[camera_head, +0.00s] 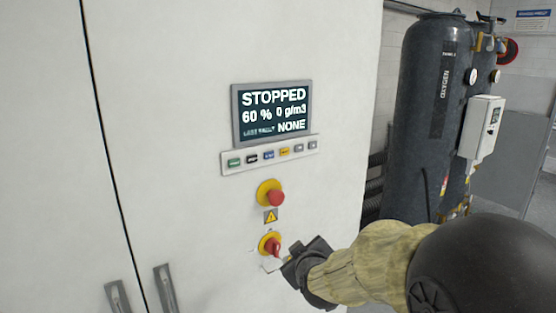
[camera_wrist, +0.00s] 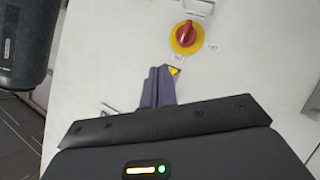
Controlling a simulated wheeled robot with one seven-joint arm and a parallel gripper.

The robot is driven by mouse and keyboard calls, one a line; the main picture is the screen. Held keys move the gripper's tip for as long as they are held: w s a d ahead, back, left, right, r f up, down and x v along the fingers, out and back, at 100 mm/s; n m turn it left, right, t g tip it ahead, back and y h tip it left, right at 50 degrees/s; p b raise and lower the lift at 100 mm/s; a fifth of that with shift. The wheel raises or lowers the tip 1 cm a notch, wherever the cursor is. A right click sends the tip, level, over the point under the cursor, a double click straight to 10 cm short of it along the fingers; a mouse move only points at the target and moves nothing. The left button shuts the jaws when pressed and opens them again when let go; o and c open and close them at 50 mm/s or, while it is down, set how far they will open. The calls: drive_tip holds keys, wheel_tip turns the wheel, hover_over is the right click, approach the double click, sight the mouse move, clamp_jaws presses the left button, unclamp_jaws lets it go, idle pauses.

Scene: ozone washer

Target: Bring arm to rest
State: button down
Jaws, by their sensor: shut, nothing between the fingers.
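My gripper (camera_head: 287,262) is shut and empty at the lower middle of the head view, close to the red rotary switch (camera_head: 272,247) on its yellow plate. My arm reaches in from the lower right. In the wrist view my gripper's closed fingers (camera_wrist: 158,88) point at the white cabinet front. The red rotary switch (camera_wrist: 186,35) shows beyond the fingertips, apart from them in that view. The exact gap between fingers and panel is hard to tell.
The white cabinet (camera_head: 180,200) fills the left and middle. Its screen (camera_head: 272,112) reads STOPPED, above a row of buttons (camera_head: 270,155) and a red emergency button (camera_head: 276,198). Door handles (camera_head: 165,288) are at lower left. A dark oxygen tank (camera_head: 425,120) stands at right behind my arm.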

drive_tip(key=s+d+f+m+g, duration=0.3)
drive_tip(key=s+f, duration=0.1)
drive_tip(key=s, duration=0.3)
drive_tip(key=s+d+f+m+g+h, duration=0.1)
drive_tip(key=s+d+f+m+g, duration=0.1)
drive_tip(key=s, duration=0.5)
drive_tip(key=s+d+f+m+g, duration=0.3)
drive_tip(key=s+d+f+g, duration=0.2)
drive_tip(key=s+f, duration=0.2)
drive_tip(key=shift+m+g+h, duration=0.3)
